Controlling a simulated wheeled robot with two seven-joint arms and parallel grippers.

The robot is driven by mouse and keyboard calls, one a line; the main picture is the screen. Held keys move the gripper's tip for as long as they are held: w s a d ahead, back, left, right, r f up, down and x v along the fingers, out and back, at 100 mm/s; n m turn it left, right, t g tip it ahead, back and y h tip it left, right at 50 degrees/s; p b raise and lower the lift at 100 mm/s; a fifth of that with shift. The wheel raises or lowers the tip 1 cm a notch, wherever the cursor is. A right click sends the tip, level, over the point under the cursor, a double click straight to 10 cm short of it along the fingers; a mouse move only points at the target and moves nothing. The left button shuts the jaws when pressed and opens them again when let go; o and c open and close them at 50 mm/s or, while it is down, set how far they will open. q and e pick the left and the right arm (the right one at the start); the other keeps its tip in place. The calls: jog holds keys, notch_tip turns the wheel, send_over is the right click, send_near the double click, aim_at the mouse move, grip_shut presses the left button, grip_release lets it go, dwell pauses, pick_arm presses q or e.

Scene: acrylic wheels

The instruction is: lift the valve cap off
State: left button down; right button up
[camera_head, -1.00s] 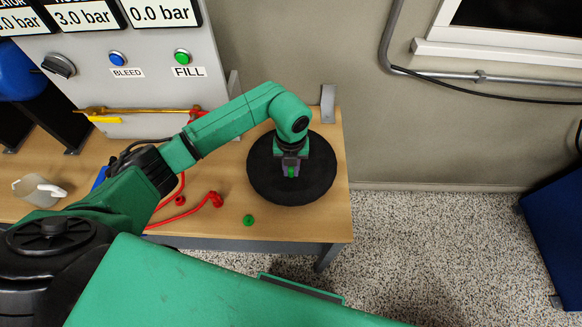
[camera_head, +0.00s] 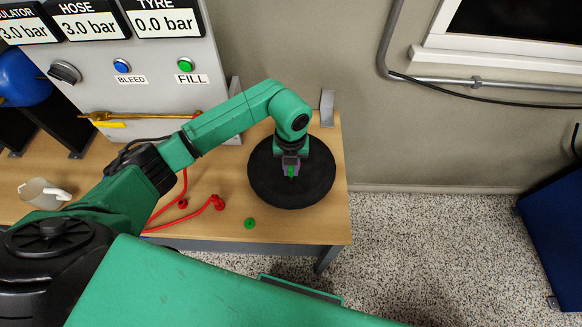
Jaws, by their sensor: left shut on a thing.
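A black tyre (camera_head: 265,190) lies flat on the wooden bench near its right end. My left gripper (camera_head: 291,174) reaches down over the middle of the tyre. It is shut on a small green piece, which looks like the valve cap (camera_head: 291,172). The gripper hides most of the tyre's centre and the valve. I cannot tell whether the cap is still on the valve. Another small green round piece (camera_head: 250,223) lies on the bench in front of the tyre, to the left. My right gripper is not in view.
A panel (camera_head: 150,70) with blue and green buttons and displays stands behind; TYRE reads 0.0 bar. A red hose (camera_head: 190,212) lies on the bench left of the tyre. A white jug (camera_head: 42,192) stands farther left. A grey bracket (camera_head: 327,108) stands behind the tyre.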

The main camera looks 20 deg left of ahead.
pick_arm(q)
notch_tip(320, 180, up, 4)
jog(key=p, duration=0.3)
dwell(0.3)
